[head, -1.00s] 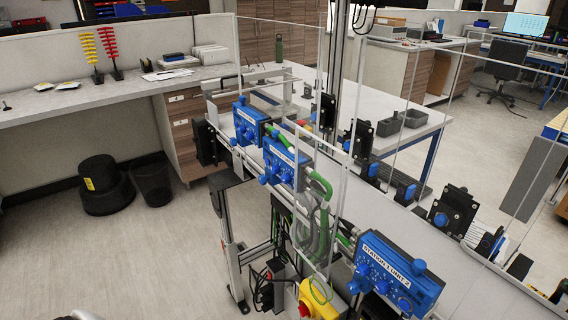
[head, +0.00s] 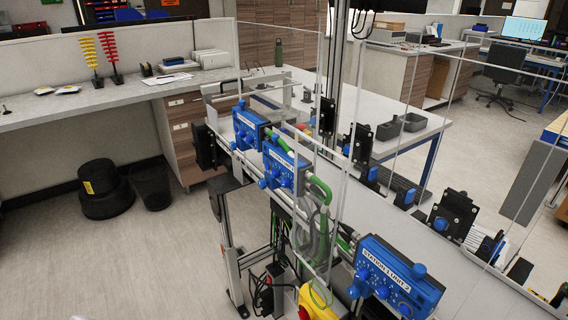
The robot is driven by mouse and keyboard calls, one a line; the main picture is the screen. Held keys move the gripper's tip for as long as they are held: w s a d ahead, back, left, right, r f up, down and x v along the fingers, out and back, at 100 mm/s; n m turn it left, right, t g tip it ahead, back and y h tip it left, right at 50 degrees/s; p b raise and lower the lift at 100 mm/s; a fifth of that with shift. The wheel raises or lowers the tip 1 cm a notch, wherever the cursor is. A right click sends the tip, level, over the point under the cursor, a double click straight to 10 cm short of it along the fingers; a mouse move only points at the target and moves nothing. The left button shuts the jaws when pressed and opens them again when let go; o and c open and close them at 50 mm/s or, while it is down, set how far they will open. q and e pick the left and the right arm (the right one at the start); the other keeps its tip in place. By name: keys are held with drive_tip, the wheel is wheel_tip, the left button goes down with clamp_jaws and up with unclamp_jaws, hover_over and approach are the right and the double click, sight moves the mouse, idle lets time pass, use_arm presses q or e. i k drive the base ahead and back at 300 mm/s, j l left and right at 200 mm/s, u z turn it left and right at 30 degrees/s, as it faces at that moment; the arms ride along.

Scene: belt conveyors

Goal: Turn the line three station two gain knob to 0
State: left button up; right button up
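Three blue control boxes with knobs line the conveyor's near side. The nearest box (head: 397,277) has a label that seems to read "STATION 1 UNIT 2" and several blue knobs on its face. The middle box (head: 284,166) and the far box (head: 249,127) have white labels too small to read for certain. I cannot tell which knob is the gain knob, nor any knob's setting.
A yellow box with a red button (head: 318,303) sits low beside the nearest box. Clear upright panels (head: 345,130) and green hoses (head: 320,187) stand around the conveyor (head: 455,272). A black bin (head: 152,186) and a round black stool (head: 104,188) are on the left floor. Floor between is free.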

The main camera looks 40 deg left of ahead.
sight(285, 182)
drive_tip(key=j+z, duration=0.95)
